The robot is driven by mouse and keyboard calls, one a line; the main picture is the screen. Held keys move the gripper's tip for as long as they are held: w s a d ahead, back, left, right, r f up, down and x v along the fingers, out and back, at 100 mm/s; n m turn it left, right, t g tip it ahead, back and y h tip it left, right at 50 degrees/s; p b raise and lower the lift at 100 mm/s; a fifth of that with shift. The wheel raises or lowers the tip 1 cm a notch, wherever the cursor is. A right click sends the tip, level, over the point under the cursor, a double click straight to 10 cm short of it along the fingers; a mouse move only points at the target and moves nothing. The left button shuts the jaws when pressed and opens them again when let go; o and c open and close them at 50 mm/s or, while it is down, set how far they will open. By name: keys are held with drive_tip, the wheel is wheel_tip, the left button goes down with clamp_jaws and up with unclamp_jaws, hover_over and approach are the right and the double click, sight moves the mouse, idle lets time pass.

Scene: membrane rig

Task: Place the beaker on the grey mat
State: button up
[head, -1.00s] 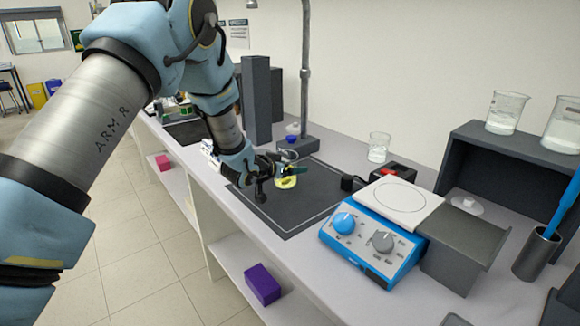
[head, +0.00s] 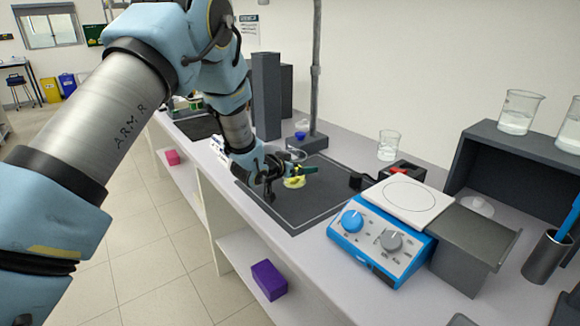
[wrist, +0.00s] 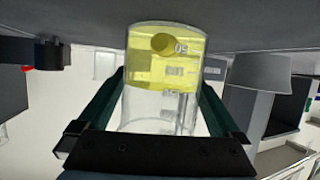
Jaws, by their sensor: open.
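The beaker (head: 295,183) is clear glass with yellow liquid in its lower part. In the head view it is at the dark grey mat (head: 325,197), partly hidden by my gripper (head: 286,172). The wrist view is upside down: the beaker (wrist: 165,110) shows large, its liquid end against the dark surface, and it looks upright on the mat. My gripper (wrist: 163,82) is open, with one dark green finger on each side of the beaker. Whether either finger touches the glass I cannot tell.
Right of the mat stand a blue hotplate (head: 382,228) with a white top and a small black-and-red device (head: 402,171). A clear beaker (head: 388,146) stands behind. A stand with a tall pole (head: 316,90) and a dark column (head: 266,95) rise behind my gripper. The mat's front-right part is bare.

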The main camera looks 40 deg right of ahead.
drive_tip(key=b+v, duration=0.3)
drive_tip(key=v, duration=0.9)
drive_tip(key=shift+s+b, duration=0.1)
drive_tip(key=shift+b, duration=0.2)
drive_tip(key=w+a+y, duration=0.1)
drive_tip(key=w+a, duration=0.1)
drive_tip(key=w+a+n+t, duration=0.1)
drive_tip(key=w+a, duration=0.1)
drive_tip(key=a, duration=0.1)
drive_tip(key=w+a+n+t+y, duration=0.1)
drive_tip(key=w+a, duration=0.1)
drive_tip(key=shift+w+a+r+y, duration=0.1)
drive_tip(key=shift+w+a+y, duration=0.1)
drive_tip(key=shift+y, duration=0.1)
drive_tip(key=w+a+n+t+y, duration=0.1)
drive_tip(key=w+a+n+y, duration=0.15)
drive_tip(key=a, duration=0.85)
drive_tip(key=w+a+n+y, duration=0.2)
drive_tip(key=a+n+y, duration=0.15)
drive_tip(key=a, duration=0.85)
drive_tip(key=s+a+n+g+y, duration=0.2)
drive_tip(key=s+a, duration=0.4)
drive_tip(key=a, duration=0.3)
drive_tip(key=s+a+n+g+y, duration=0.2)
drive_tip(key=s+a, duration=0.4)
drive_tip(key=a, duration=0.4)
drive_tip(key=shift+s+n+g, duration=0.3)
drive_tip(key=shift+s+n, duration=0.05)
drive_tip(key=shift+n, duration=0.45)
